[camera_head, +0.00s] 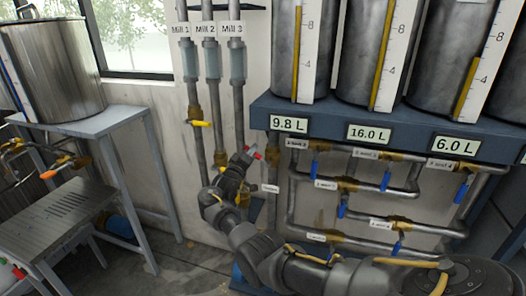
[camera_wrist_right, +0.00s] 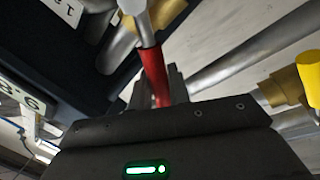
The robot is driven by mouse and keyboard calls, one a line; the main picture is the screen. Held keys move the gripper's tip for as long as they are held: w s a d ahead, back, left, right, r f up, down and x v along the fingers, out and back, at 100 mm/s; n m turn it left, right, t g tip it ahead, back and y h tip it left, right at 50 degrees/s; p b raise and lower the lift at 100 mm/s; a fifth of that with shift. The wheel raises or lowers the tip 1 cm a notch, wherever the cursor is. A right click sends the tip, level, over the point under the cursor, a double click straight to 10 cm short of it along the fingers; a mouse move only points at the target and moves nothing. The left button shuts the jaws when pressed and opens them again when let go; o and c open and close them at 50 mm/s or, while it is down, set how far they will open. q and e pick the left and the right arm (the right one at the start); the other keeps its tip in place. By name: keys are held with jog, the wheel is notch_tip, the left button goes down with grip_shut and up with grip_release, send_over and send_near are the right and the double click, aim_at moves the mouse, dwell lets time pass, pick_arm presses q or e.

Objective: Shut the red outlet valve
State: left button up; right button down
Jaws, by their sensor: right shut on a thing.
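The red outlet valve handle (camera_head: 257,155) shows as a small red tip beside my right gripper (camera_head: 243,160), in front of the Mill pipes. In the right wrist view the red handle (camera_wrist_right: 153,68) runs from a silver stem down between the fingers of my right gripper (camera_wrist_right: 168,88). The right gripper is shut on this handle. The gripper hides the lower end of the handle, and the arm hides much of the valve body in the head view. My left gripper is not in view.
A yellow valve handle (camera_head: 201,124) sits on a Mill pipe, left of the gripper. Blue-handled valves (camera_head: 316,168) line the pipes at right, under the tank shelf (camera_head: 400,126) with its level readouts. A metal table (camera_head: 90,124) with a drum (camera_head: 52,70) stands at left.

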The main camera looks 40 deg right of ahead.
jog(key=shift+w+a+f+n+t+y+p, duration=0.1)
jog(key=shift+w+f+n+t+y+p, duration=0.2)
jog(key=shift+f+n, duration=0.75)
jog(key=shift+w+a+f+n+t+y, duration=0.15)
jog(key=shift+f+n+t, duration=0.3)
jog(key=shift+n, duration=1.15)
jog(key=shift+w+a+f+n+t+y+p, duration=0.15)
jog(key=shift+f+n+t, duration=0.35)
jog(key=shift+n, duration=0.85)
jog(key=shift+s+f, duration=0.1)
jog(key=shift+f, duration=0.15)
jog(key=c, duration=1.4)
grip_release()
jog(key=shift+o, duration=0.2)
jog(key=v, duration=1)
jog(key=shift+a, duration=0.45)
